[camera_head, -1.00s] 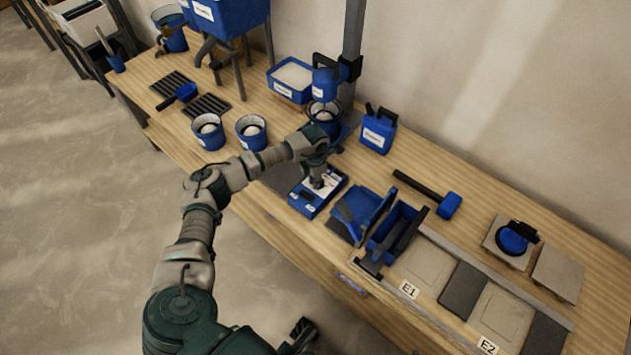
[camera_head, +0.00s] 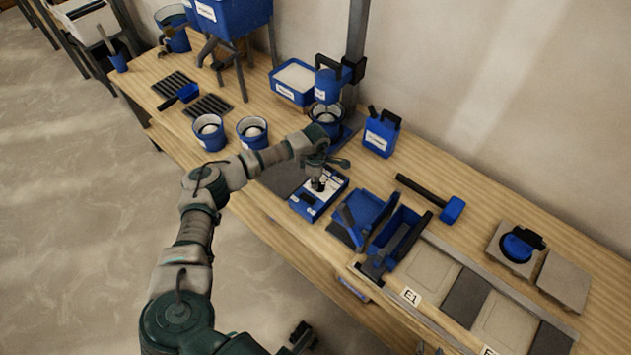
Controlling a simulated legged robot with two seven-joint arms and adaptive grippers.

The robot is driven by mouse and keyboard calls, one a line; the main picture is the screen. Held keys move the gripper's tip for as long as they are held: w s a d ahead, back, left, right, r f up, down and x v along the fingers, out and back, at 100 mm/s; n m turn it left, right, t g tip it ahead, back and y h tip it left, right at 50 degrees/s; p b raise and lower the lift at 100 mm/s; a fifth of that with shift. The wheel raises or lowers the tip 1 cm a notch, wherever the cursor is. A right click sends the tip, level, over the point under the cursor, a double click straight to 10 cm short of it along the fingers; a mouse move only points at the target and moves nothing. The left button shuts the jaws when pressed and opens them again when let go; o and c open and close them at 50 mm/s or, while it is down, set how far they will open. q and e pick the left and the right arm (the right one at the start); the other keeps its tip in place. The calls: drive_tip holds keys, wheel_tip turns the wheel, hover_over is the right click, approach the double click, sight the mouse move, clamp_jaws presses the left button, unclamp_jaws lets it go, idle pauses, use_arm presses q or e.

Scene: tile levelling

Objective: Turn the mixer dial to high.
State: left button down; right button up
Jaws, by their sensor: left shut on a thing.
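The mixer's control box (camera_head: 304,201) is a blue box with a pale top panel, at the front edge of the bench near the middle of the view. My left gripper (camera_head: 318,184) points down onto this panel and is shut on the small dark dial there. The gripper mostly hides the dial, so I cannot read its setting. The mixer's blue motor head (camera_head: 327,86) hangs on a grey column behind the box, above a blue bucket (camera_head: 325,115).
Two blue buckets (camera_head: 210,133) stand left of my forearm. A blue jug (camera_head: 380,134) stands to the right of the mixer. Blue trays (camera_head: 361,212), a mallet (camera_head: 452,209) and tile bays (camera_head: 427,273) lie further right. The bench between jug and mallet is clear.

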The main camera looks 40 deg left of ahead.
use_arm(q)
drive_tip(key=shift+w+d, duration=0.15)
idle(0.3)
drive_tip(key=c, duration=1.3)
unclamp_jaws()
drive_tip(key=shift+o, duration=0.7)
drive_tip(key=shift+w+f, duration=0.1)
drive_tip(key=shift+r, duration=0.35)
wheel_tip(320, 180, up, 11)
